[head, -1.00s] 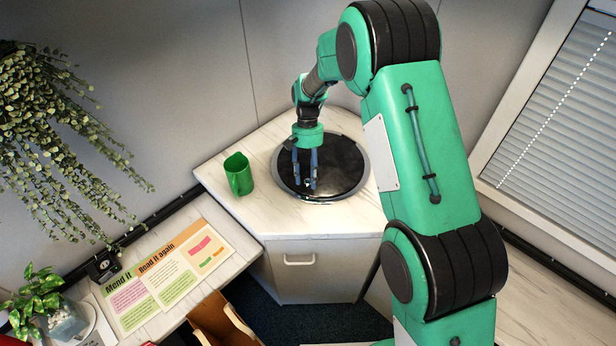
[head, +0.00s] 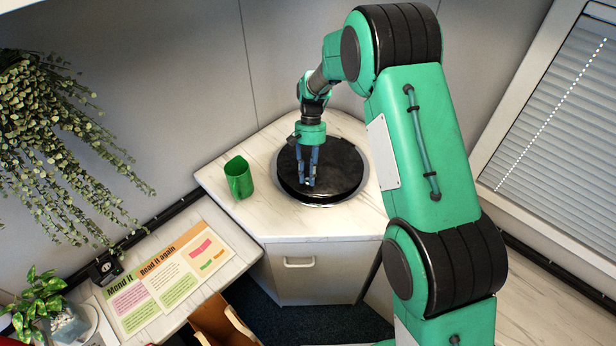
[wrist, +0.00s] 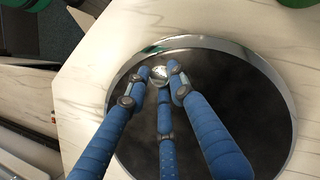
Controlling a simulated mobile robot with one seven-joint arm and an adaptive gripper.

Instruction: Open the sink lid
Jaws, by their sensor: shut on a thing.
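The sink lid (head: 338,168) is a glossy black disc over the round sink in the corner counter. Its near edge stands a little above the chrome sink rim (head: 325,204), with a dark band showing under it. In the wrist view the lid (wrist: 235,95) fills much of the picture. A small shiny knob (wrist: 161,73) sits near the lid's edge. My gripper (head: 307,184), with blue fingers, points down at the lid and is shut on the knob. The fingertips partly cover the knob. The sink basin is hidden under the lid.
A green cup (head: 238,178) stands on the marbled counter (head: 232,210) left of the sink. A cabinet with a handle (head: 299,262) is below. Walls close in behind. A hanging plant (head: 50,140) and paper sheets (head: 165,273) are at the left.

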